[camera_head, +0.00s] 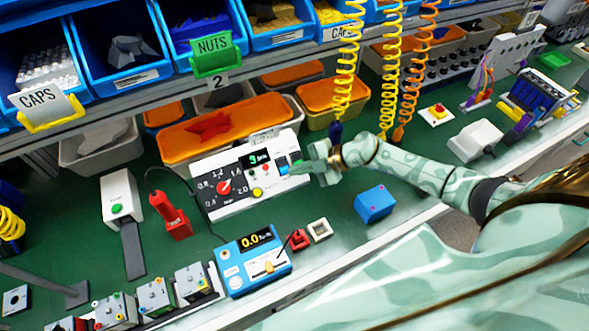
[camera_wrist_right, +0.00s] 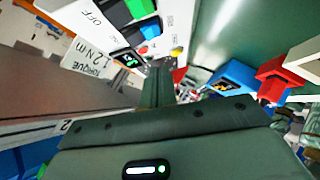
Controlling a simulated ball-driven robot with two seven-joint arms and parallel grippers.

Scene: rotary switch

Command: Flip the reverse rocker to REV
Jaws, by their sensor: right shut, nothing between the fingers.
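The white controller box (camera_head: 245,206) stands on the green bench, with a black panel, a red dial knob (camera_head: 224,187) and a display. At its right end a blue rocker (camera_head: 283,165) shows beside my right gripper (camera_head: 297,169). In the right wrist view a green rocker (camera_wrist_right: 140,8) sits by the word OFF, and a blue rocker (camera_wrist_right: 150,27) is next to it. My right gripper's shut fingers (camera_wrist_right: 157,88) are empty and point toward the panel. I cannot tell whether they touch it. The blue rocker's tilt and REV marking are unclear. My left gripper is not in view.
A blue meter (camera_head: 253,260) reading 0.0 is in front. A blue block (camera_head: 375,204) lies right of the box. Coiled hoses (camera_head: 390,70) hang behind my right arm. Orange-lidded bins (camera_head: 225,128) are behind the box.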

